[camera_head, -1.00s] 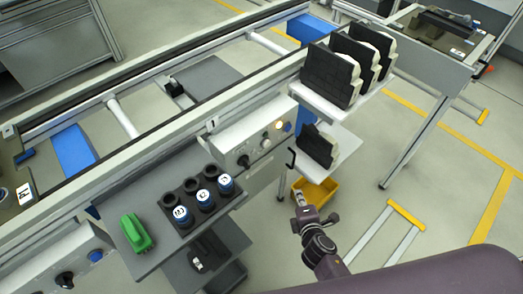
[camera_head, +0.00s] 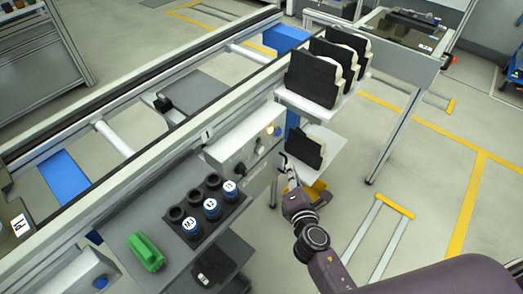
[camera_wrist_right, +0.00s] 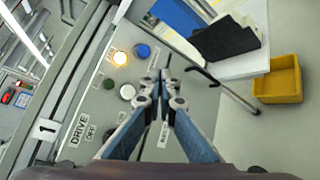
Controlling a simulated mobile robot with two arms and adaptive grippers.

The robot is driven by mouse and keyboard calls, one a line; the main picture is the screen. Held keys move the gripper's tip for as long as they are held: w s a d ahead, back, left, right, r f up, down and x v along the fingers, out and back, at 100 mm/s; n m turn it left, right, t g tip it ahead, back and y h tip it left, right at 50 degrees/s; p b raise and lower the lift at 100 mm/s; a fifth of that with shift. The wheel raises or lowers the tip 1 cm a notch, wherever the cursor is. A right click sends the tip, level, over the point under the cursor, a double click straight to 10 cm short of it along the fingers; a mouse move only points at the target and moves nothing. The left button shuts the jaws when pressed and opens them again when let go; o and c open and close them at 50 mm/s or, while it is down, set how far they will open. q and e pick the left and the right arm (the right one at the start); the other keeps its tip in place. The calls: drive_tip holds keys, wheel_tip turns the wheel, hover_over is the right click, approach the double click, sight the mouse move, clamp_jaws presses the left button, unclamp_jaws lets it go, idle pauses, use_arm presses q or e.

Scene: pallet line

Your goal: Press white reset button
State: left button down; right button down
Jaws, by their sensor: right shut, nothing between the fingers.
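The white button (camera_wrist_right: 127,91) is on the grey control panel (camera_head: 226,150), below a lit yellow button (camera_wrist_right: 119,57) and a blue button (camera_wrist_right: 142,50). In the head view the white button (camera_head: 258,147) is small. My right gripper (camera_wrist_right: 163,76) is shut and empty. In the wrist view its fingertips show just right of the white button, over the panel; I cannot tell how far they are from its surface. In the head view the right gripper (camera_head: 291,177) is to the right of the panel. My left gripper is not in view.
A black knob (camera_wrist_right: 109,133) marks the panel's lower part. A black bent handle (camera_wrist_right: 205,76) juts out near the gripper. A shelf with black-and-white parts (camera_head: 312,76) and a yellow bin (camera_wrist_right: 279,81) stand to the right. A green object (camera_head: 146,252) lies on the lower-left shelf.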

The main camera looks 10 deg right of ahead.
approach(264, 144)
drive_tip(key=shift+w+d+f+b, duration=0.15)
drive_tip(key=shift+w+d+f, duration=0.1)
drive_tip(key=shift+w, duration=0.2)
drive_tip(key=shift+w+d+f+b, duration=0.1)
drive_tip(key=shift+w+d+f, duration=0.1)
drive_tip(key=shift+w, duration=0.3)
drive_tip(key=shift+w+d+f+b, duration=0.15)
drive_tip(key=shift+w+d, duration=0.1)
drive_tip(key=shift+w, duration=0.2)
drive_tip(key=shift+w, duration=0.1)
idle(0.4)
drive_tip(key=shift+w+a, duration=0.25)
drive_tip(key=shift+w+a, duration=0.3)
drive_tip(key=shift+w, duration=0.1)
idle(0.8)
drive_tip(key=shift+s, duration=0.1)
idle(0.4)
drive_tip(key=shift+s+d, duration=0.5)
drive_tip(key=shift+s, duration=0.15)
drive_tip(key=s+d, duration=0.1)
drive_tip(key=s, duration=0.1)
drive_tip(key=s+d, duration=0.2)
drive_tip(key=shift+d+p, duration=0.1)
drive_tip(key=shift+p, duration=0.2)
